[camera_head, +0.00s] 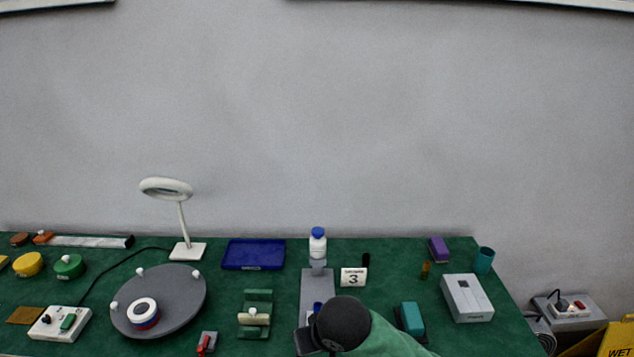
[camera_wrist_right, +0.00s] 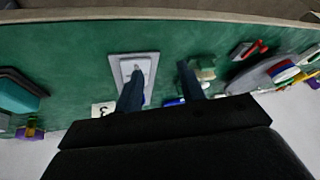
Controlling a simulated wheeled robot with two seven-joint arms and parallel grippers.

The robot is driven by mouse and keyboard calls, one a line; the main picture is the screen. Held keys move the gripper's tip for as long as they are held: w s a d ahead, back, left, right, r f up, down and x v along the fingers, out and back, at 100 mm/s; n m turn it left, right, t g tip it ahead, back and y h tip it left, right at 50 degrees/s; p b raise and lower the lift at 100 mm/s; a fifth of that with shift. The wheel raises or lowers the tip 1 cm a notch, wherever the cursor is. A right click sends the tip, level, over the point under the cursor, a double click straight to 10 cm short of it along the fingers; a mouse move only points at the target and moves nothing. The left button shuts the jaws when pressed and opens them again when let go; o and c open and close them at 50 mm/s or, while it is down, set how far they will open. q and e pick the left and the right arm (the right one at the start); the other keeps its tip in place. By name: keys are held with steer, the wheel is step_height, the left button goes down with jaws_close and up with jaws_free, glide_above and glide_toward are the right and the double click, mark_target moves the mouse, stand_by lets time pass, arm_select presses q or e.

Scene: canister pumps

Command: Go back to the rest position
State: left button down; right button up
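My right gripper (camera_wrist_right: 160,75) is open in the right wrist view, with its two dark fingers apart and green tabletop between them. In the head view my right arm comes in from the bottom, and its dark wrist and gripper (camera_head: 309,338) hang over the front middle of the table. The fingertips are hard to make out there. A grey stand (camera_head: 318,281) lies just behind the gripper and is partly hidden by it. A white bottle with a blue cap (camera_head: 318,243) stands upright at the far end of this stand. My left gripper is not in view.
The green table holds a blue tray (camera_head: 253,255), a round grey turntable (camera_head: 180,291), a white lamp (camera_head: 187,250), a number 3 sign (camera_head: 354,277), a teal block (camera_head: 411,318) and a grey box (camera_head: 467,298). A teal cup (camera_head: 485,259) stands at the back right.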

steer(key=s+d+f+m+h, duration=0.1)
steer(key=s+d+f+h, duration=0.1)
steer(key=s+d+f, duration=0.75)
steer(key=s+d+f+m+h, duration=0.1)
steer(key=s+d+f, duration=0.6)
steer(key=s+d, duration=0.45)
steer(key=a+f+g, duration=0.1)
steer(key=a+f, duration=0.1)
steer(key=f, duration=0.8)
steer(key=a+f+g, duration=0.1)
steer(key=a+f, duration=0.1)
steer(key=f, duration=0.9)
steer(key=shift+g+y, duration=0.3)
steer(key=shift+g, duration=0.1)
steer(key=shift+w+a+r, duration=0.1)
steer(key=shift+a, duration=0.05)
